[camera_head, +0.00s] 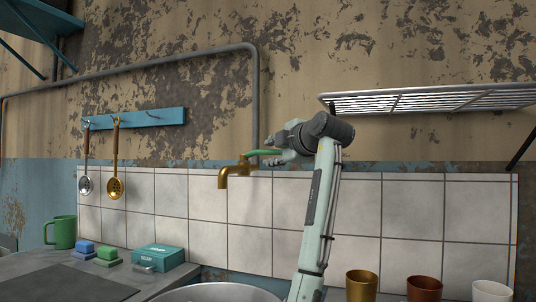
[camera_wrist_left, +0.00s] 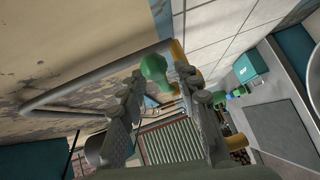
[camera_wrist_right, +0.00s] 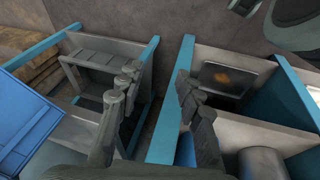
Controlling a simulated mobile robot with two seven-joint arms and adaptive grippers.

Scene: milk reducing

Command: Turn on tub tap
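The brass tap (camera_head: 236,172) stands out from the tiled wall, with its spout turned down above the grey tub (camera_head: 215,292). Its green handle (camera_head: 262,153) sticks out to the right at the top. My left gripper (camera_head: 280,153) is at the handle's right end. In the left wrist view the green handle (camera_wrist_left: 154,68) shows between the spread fingertips of my left gripper (camera_wrist_left: 163,76), with the brass tap (camera_wrist_left: 178,52) just beyond. Whether a finger touches the handle I cannot tell. My right gripper (camera_wrist_right: 156,82) is open and empty, away from the tap. No water shows at the spout.
A grey pipe (camera_head: 255,100) runs down the wall behind the tap. A wire rack (camera_head: 430,100) hangs at the right. A teal soap box (camera_head: 158,257) and a green mug (camera_head: 62,232) stand left; several cups, including a brass cup (camera_head: 361,286), stand right. Blue-edged shelving (camera_wrist_right: 170,115) lies below my right gripper.

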